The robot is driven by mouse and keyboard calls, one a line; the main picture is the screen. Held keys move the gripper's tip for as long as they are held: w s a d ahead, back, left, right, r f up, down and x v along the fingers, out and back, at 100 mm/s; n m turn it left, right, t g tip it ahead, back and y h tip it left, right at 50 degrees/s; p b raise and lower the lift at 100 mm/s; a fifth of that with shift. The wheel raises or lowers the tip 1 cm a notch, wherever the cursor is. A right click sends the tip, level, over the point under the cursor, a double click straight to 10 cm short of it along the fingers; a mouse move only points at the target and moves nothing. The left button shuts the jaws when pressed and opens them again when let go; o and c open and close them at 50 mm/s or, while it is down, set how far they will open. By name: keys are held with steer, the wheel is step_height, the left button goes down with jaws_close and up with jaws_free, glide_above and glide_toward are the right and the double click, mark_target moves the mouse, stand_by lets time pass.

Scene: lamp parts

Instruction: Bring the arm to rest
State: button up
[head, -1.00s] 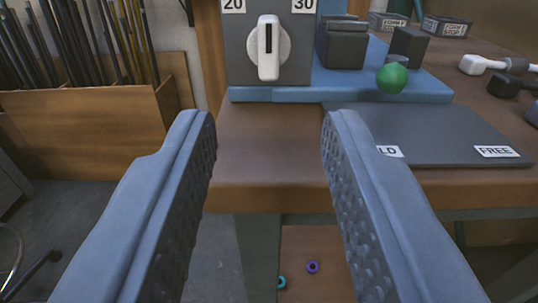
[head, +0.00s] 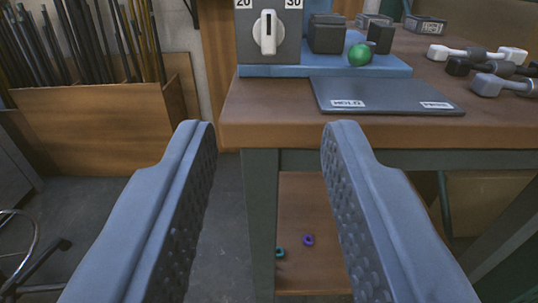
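My gripper (head: 268,135) is open and empty. Its two grey-blue fingers stand wide apart, with textured inner pads facing each other. It is in the air in front of the workbench (head: 262,119), and nothing lies between the fingers except the view of the bench's front edge, a leg and the floor behind. No lamp parts can be made out with certainty.
On the bench are a dial panel (head: 284,35), a green ball (head: 359,55), a dark mat (head: 400,97) with labels, and several dumbbell-like tools (head: 470,53). A lower shelf (head: 310,205) holds two small rings. A wooden bin (head: 90,115) of rods stands left. Open floor (head: 100,220) lies lower left.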

steer(key=shift+r, duration=0.1)
steer(key=s+r, duration=1.5)
steer(key=r, duration=0.1)
steer(key=s+r, duration=0.3)
steer(key=s, duration=0.6)
steer(key=s+r, duration=0.3)
steer(key=s, duration=0.6)
steer(key=shift+s+r+g, duration=0.2)
steer(key=shift+s+g, duration=0.05)
steer(key=shift+g, duration=0.05)
